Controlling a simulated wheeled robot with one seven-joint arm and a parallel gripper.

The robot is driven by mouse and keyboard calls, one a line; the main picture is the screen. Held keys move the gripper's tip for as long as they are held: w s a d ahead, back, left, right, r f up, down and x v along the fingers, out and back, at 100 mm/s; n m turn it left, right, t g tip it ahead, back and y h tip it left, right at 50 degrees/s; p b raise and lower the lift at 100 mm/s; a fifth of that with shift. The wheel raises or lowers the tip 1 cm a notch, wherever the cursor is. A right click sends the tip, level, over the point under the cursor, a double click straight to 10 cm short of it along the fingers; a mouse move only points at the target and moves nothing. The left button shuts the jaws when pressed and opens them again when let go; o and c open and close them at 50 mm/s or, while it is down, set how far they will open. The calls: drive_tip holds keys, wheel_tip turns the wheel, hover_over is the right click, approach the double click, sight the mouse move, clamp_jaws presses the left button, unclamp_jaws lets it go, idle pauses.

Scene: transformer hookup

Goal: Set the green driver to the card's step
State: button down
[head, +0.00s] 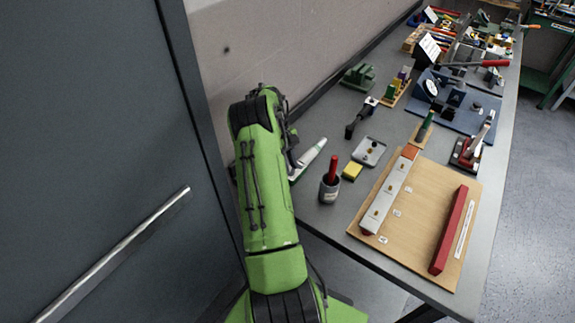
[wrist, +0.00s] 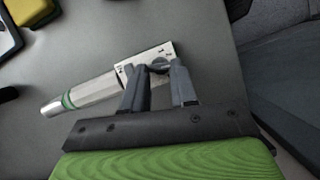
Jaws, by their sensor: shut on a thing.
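The green-banded driver (wrist: 93,92) lies on the bench in the wrist view, a pale barrel with a green ring near its left end. A flat marked plate (wrist: 134,68) is at its right end, with a small dark knob (wrist: 159,66) on it. My gripper (wrist: 158,76) is shut on the knob, one finger on each side. The marks on the plate are too small to read. In the head view the driver (head: 311,154) shows beside my green arm, which hides my gripper. White cards (head: 430,46) stand far back, their text unreadable.
A yellow block (head: 352,171) and a grey cup (head: 329,189) with a red-handled tool stand right of the driver. A wooden board (head: 410,246) with a metal bar and red bar fills the near bench. Several fixtures crowd the far bench. A grey door (head: 95,150) is at left.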

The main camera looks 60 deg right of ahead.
drive_tip(key=shift+s+d+m+t+y, duration=0.15)
drive_tip(key=shift+m+y, duration=0.1)
drive_tip(key=shift+m, duration=0.6)
drive_tip(key=shift+w+d+m+t+y, duration=0.15)
drive_tip(key=shift+m+y, duration=0.1)
drive_tip(key=shift+m, duration=0.6)
drive_tip(key=shift+s+a, duration=0.1)
drive_tip(key=c, duration=1.2)
unclamp_jaws()
drive_tip(key=shift+o, duration=0.2)
drive_tip(key=p+v, duration=1)
drive_tip(key=v, duration=0.2)
drive_tip(key=shift+r+p, duration=0.25)
drive_tip(key=shift+p, duration=0.15)
